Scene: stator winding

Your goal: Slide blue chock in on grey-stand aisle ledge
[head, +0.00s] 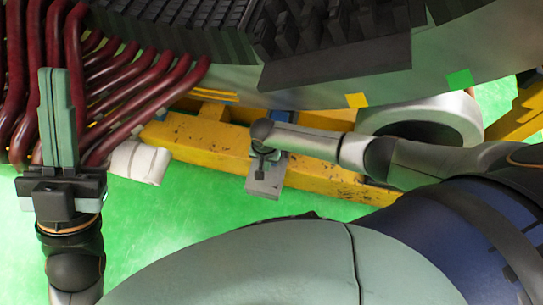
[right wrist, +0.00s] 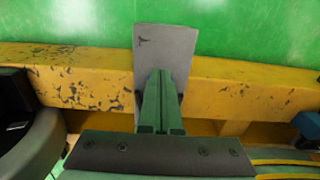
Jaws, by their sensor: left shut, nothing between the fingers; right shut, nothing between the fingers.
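A small blue block (head: 281,116), perhaps the blue chock, shows at the yellow beam's inner side, just above my right forearm. Most of it is hidden. A grey plate (head: 266,182), perhaps the grey-stand ledge, sticks out across the beam over the green floor; it also shows in the right wrist view (right wrist: 165,50). My right gripper (right wrist: 160,78) is shut and empty with its green fingertips over this plate; I cannot tell if they touch it. My left gripper (head: 58,75) is shut and empty, pointing up before the dark red cables.
The scuffed yellow beam (head: 330,178) runs below the large round stator (head: 330,85). Thick dark red cables (head: 150,85) crowd the left. White rollers stand at left (head: 138,162) and right (head: 450,115). Another blue part (right wrist: 308,125) is at the wrist view's right edge. The green floor is clear.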

